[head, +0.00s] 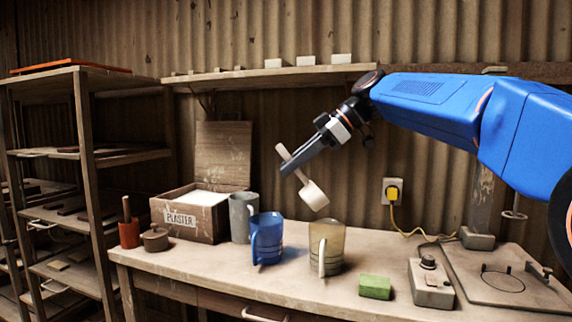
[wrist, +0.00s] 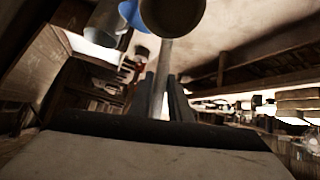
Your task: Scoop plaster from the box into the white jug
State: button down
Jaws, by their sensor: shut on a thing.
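My gripper (head: 292,168) is shut on the handle of a pale scoop (head: 314,196) and holds it above the bench. The scoop hangs tilted with its cup at the lower right; its contents are hidden. In the wrist view the scoop's handle (wrist: 161,75) runs between my fingers (wrist: 164,95). The wooden plaster box (head: 180,219) stands open at the left with white plaster (head: 203,198) inside. A grey jug (head: 240,222), a blue jug (head: 266,245) and a tan, see-through jug (head: 333,240) with a pale handle stand right of it. No jug looks plainly white.
A red pot with a stick (head: 129,234) and a small lidded pot (head: 155,239) stand left of the box. A green block (head: 375,287), a small grey device (head: 430,285) and a flat press plate (head: 510,285) lie at the right. A shelf (head: 270,73) runs behind.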

jog(key=a+f+n+h, duration=0.1)
jog(key=a+f+h, duration=0.3)
jog(key=h, duration=0.4)
jog(key=shift+s+a+f+t, duration=0.25)
jog(key=shift+f+t, duration=0.15)
jog(key=shift+f, duration=0.2)
dwell(0.4)
